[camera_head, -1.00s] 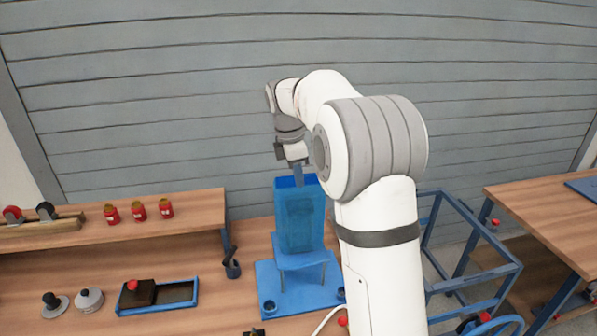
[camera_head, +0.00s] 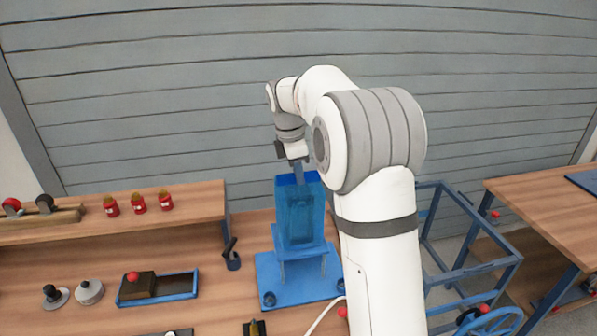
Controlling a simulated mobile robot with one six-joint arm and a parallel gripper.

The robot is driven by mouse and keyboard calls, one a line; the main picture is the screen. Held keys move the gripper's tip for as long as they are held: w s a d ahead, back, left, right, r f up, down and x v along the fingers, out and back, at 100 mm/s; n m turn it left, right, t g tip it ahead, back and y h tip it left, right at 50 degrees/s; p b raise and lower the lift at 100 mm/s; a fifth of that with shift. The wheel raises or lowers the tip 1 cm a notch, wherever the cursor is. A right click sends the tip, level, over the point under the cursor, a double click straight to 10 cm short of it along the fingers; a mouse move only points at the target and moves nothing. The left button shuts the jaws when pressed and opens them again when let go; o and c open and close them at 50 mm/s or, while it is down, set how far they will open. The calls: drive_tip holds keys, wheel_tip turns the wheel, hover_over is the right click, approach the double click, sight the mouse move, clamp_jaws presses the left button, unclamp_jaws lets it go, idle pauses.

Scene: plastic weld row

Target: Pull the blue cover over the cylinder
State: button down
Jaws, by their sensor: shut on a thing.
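The blue cover (camera_head: 300,212) is a see-through, box-like blue shell standing upright on a blue stand (camera_head: 300,285) on the bench. A darker upright shape shows faintly inside it; I cannot tell for sure that this is the cylinder. My gripper (camera_head: 299,178) points down at the cover's top edge from above and is shut on the cover there. The fingertips are small and partly merge with the blue, so the exact grip is hard to see.
A wooden shelf (camera_head: 120,215) with several red jars stands at the left. A blue tray (camera_head: 158,289) with a red-knobbed block lies below it. A blue frame (camera_head: 470,250) and another wooden bench (camera_head: 545,205) stand at the right. A grey slatted wall (camera_head: 180,90) is behind.

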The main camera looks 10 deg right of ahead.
drive_tip(key=shift+f, duration=0.45)
idle(0.3)
drive_tip(key=c, duration=1)
unclamp_jaws()
drive_tip(key=shift+r, duration=0.1)
wheel_tip(320, 180, up, 7)
drive_tip(key=p, duration=0.6)
